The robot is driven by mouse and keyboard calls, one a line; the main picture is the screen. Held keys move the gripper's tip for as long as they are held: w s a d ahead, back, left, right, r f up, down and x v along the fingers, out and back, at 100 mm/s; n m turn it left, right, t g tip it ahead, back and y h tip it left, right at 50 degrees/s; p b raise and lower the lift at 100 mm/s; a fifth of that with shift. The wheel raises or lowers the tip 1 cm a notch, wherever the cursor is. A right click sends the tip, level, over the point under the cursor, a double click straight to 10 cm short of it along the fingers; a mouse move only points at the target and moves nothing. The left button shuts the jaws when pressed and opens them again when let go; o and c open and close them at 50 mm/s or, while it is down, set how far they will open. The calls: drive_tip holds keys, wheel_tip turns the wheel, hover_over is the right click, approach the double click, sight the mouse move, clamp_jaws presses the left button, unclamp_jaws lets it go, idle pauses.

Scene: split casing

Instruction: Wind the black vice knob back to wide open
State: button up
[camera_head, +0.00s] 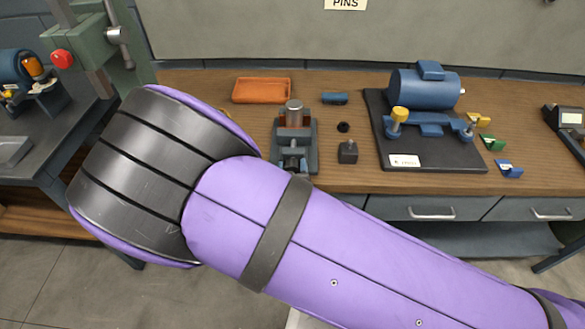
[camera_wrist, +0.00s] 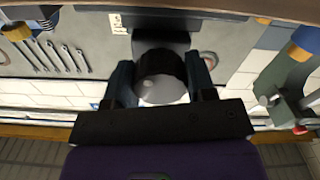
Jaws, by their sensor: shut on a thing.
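The vice (camera_head: 310,152) stands on the bench, grey-blue, with a steel-topped cylinder (camera_head: 294,107) upright in it. Its near end is partly hidden behind my purple arm. In the wrist view, my gripper (camera_wrist: 160,92) has a dark finger on each side of the black knob (camera_wrist: 161,62). The knob's round face is toward the camera and looks pale in the light. My gripper is shut on it. My gripper does not show in the head view, where the knob cannot be made out either.
An orange tray (camera_head: 262,90) lies behind the vice. A green machine (camera_head: 95,35) stands at the left.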

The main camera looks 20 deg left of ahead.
drive_tip(key=n, duration=1.3)
drive_tip(key=shift+s+n, duration=0.1)
drive_tip(key=shift+n, duration=0.3)
drive_tip(key=n, duration=0.3)
drive_tip(key=shift+n, duration=0.3)
drive_tip(key=n, duration=0.3)
drive_tip(key=shift+n, duration=0.3)
drive_tip(key=n, duration=0.5)
drive_tip(key=shift+n, duration=0.6)
drive_tip(key=o, duration=0.9)
